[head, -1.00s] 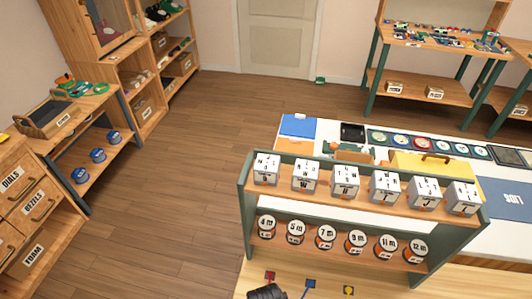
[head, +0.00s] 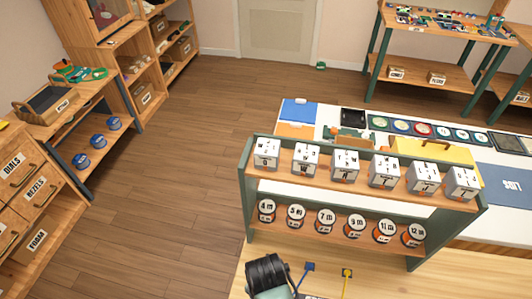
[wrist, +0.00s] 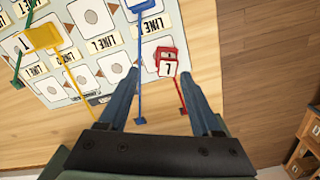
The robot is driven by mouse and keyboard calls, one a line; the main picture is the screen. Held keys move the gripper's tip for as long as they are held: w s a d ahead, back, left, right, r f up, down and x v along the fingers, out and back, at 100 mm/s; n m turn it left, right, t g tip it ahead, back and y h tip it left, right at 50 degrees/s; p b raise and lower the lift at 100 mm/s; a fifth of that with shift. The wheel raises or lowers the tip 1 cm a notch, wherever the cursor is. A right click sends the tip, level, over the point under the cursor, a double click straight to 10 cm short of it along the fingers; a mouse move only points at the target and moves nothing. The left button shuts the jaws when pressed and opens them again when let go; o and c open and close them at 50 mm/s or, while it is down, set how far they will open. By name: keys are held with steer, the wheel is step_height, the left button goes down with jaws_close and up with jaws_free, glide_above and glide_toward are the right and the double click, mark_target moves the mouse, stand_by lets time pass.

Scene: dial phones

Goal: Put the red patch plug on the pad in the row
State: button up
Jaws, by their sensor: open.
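The red patch plug (wrist: 166,62) shows in the wrist view beyond my fingertips and roughly between them. It has a white face with a dark mark, and a red cord runs from it toward my right finger. It lies at the edge of a pale board (wrist: 110,47) with a row of white square pads and LINE labels; I cannot tell whether it rests on a pad. My gripper (wrist: 161,82) is open and empty. In the head view my gripper (head: 268,272) is at the bottom, and the red plug is hidden there.
A blue plug (wrist: 141,5), a yellow plug (wrist: 42,37) and a green cord (wrist: 17,75) lie on or by the board. In the head view, a green-sided rack (head: 360,205) of white cubes and round dials stands just beyond. Bare wood lies right of the board.

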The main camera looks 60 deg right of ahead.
step_height(320, 180, up, 6)
steer(key=shift+r, duration=0.15)
